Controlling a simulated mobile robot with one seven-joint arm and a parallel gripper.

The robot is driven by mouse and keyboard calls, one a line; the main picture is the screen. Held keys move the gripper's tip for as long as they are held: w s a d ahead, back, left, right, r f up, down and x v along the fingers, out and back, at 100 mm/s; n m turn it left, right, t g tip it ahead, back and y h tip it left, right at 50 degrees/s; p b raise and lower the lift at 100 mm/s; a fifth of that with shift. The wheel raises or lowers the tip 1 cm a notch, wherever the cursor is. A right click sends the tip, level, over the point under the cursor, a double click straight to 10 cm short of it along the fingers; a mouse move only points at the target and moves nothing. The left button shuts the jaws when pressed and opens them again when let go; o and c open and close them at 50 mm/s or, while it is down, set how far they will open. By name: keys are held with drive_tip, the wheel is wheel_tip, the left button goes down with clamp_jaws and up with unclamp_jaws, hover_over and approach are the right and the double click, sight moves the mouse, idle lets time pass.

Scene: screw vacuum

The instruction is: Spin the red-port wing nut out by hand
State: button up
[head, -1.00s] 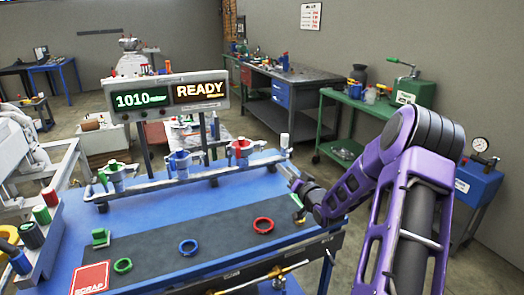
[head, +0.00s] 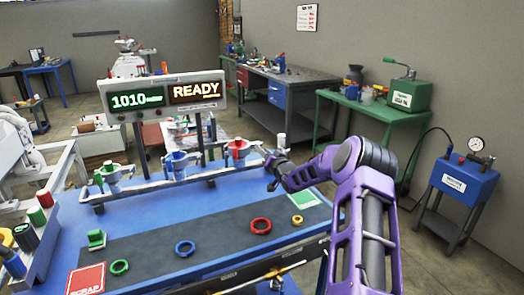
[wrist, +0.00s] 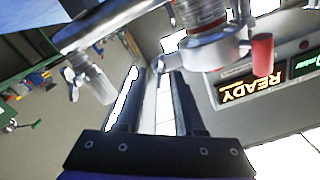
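The red port (head: 238,148) stands at the right of the manifold row, with a red part on it. In the wrist view its clamp ring (wrist: 215,52) and red handle (wrist: 262,55) lie above and right of my fingers. A small metal piece, likely the wing nut (wrist: 160,64), shows at the clamp's left side, close to the fingertips. My gripper (wrist: 159,76) has its fingers apart, with a clear gap between them. I cannot tell if they touch the piece. In the head view my gripper (head: 273,163) is just right of the red port.
Blue (head: 178,164) and green (head: 113,175) ports stand left along the manifold. Red (head: 260,226), blue (head: 185,248), green (head: 119,267) and yellow (head: 297,220) rings lie on the dark mat. The display (head: 165,95) stands behind the ports, reading READY.

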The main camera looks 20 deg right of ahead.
drive_tip(key=shift+w, duration=0.8)
clamp_jaws()
